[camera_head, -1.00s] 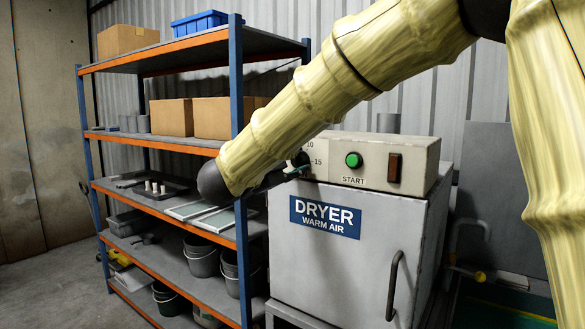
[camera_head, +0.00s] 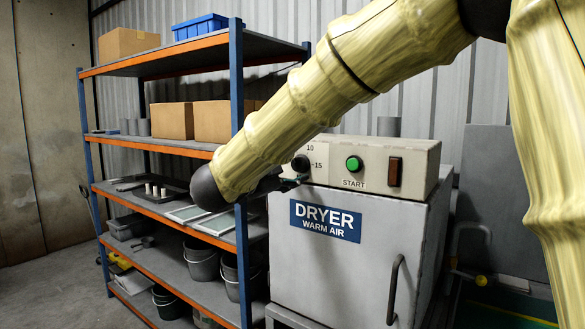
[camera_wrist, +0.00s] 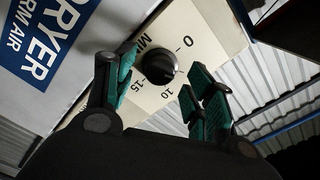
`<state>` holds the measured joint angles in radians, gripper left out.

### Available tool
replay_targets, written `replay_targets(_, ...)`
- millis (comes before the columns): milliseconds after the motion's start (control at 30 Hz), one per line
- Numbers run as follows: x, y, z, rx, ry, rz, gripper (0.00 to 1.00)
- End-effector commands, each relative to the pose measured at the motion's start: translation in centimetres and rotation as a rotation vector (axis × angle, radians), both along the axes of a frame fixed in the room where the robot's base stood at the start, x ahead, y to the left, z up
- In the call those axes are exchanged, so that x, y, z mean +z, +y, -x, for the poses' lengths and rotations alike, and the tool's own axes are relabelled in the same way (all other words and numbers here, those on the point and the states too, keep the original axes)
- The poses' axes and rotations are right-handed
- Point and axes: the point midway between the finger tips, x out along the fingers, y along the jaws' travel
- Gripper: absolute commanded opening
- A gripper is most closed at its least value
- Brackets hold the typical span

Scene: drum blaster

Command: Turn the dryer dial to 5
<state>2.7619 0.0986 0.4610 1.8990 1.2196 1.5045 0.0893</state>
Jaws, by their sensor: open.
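The dryer (camera_head: 350,245) is a grey cabinet with a pale control panel on top. Its black round dial (camera_head: 301,163) shows beside labels 10 and 15; the dial (camera_wrist: 160,66) also shows in the wrist view, with 0, 10, 15 and part of "MIN" around it. I see no 5; the right finger may cover that part of the scale. The dial's pointer is too dark to read surely. My gripper (camera_head: 288,181) is open and empty, just below the dial in the head view. In the wrist view my gripper's (camera_wrist: 163,83) teal-padded fingers appear on either side of the dial, apparently not touching it.
A green START button (camera_head: 354,164) and a dark red-brown switch (camera_head: 395,169) sit to the dial's right. The dryer door has a vertical handle (camera_head: 393,288). A blue and orange shelf rack (camera_head: 237,120) with boxes, trays and buckets stands close on the left, behind my arm.

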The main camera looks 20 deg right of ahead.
Motion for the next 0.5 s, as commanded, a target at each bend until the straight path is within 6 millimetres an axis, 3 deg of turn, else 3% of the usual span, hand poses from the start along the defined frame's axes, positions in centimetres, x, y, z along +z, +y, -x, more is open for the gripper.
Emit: replay_targets(500,0.0,6.9,5.4,0.001,0.000,0.001,0.54)
